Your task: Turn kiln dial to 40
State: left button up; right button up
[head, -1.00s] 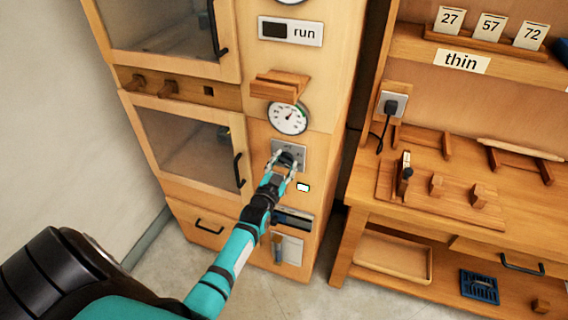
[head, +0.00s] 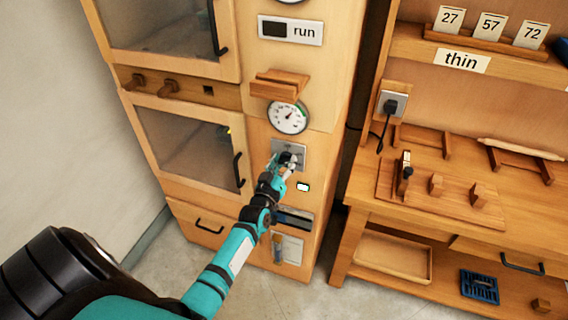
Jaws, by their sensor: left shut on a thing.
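The kiln (head: 305,80) is a tall wooden cabinet with glass doors on the left. Its dial plate (head: 300,148) is a grey square below a round white gauge (head: 288,117). My left gripper (head: 287,161) is at the plate, shut on the dark dial knob (head: 291,157), which its fingers mostly cover. The dial's numbers are too small to read. The gauge needle points up and to the right, near a green band. My right gripper is not in view.
A small wooden ledge (head: 280,85) juts out above the gauge. A small lit display (head: 303,187) sits right of my left wrist. A wooden workbench (head: 450,215) with pegs and a plugged socket (head: 393,103) stands to the right.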

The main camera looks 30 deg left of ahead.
pick_arm(q)
jog(key=shift+n, duration=0.6)
jog(key=o, duration=1.2)
jog(key=shift+s, duration=0.1)
jog(key=v, duration=1.2)
jog(key=shift+f, duration=0.1)
